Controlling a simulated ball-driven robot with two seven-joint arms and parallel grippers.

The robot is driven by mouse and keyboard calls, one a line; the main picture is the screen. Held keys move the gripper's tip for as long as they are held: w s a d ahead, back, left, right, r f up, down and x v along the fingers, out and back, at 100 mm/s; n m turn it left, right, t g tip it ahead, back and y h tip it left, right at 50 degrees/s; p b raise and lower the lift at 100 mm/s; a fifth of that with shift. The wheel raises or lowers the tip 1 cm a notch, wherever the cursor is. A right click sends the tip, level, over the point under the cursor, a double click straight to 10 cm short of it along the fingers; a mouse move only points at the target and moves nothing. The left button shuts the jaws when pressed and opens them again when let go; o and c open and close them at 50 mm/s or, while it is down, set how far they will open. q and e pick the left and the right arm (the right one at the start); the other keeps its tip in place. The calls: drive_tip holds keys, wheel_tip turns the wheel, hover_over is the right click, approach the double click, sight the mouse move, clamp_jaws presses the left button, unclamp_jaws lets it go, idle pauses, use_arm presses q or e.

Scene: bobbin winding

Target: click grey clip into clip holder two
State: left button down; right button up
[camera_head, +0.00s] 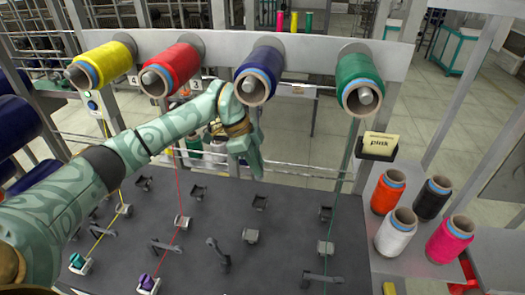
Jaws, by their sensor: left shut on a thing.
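My left arm reaches in from the left, and its gripper (246,160) is in front of and just below the blue spool, above the back part of the dark grey panel (200,275). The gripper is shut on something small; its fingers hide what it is. Small grey holders stand on the panel, among them a holder (250,235) at the middle and a holder (325,248) to its right. I cannot tell which is clip holder two. A grey lever (218,250) stands raised, while a grey lever (165,245) to its left lies lower. My right gripper is not in view.
Yellow (100,63), red (170,68), blue (259,73) and green (360,82) spools hang on the rail. Yellow, red and green threads run down to the panel.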

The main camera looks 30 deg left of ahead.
use_arm(q)
drive_tip(key=shift+w+f, duration=0.15)
drive_tip(key=shift+w, duration=0.2)
drive_tip(key=shift+w+f, duration=0.15)
drive_tip(key=shift+s+f+b, duration=0.25)
drive_tip(key=shift+f+b, duration=0.25)
drive_tip(key=shift+b, duration=0.2)
wheel_tip(320, 180, down, 6)
drive_tip(key=b, duration=0.5)
drive_tip(key=shift+r, duration=0.4)
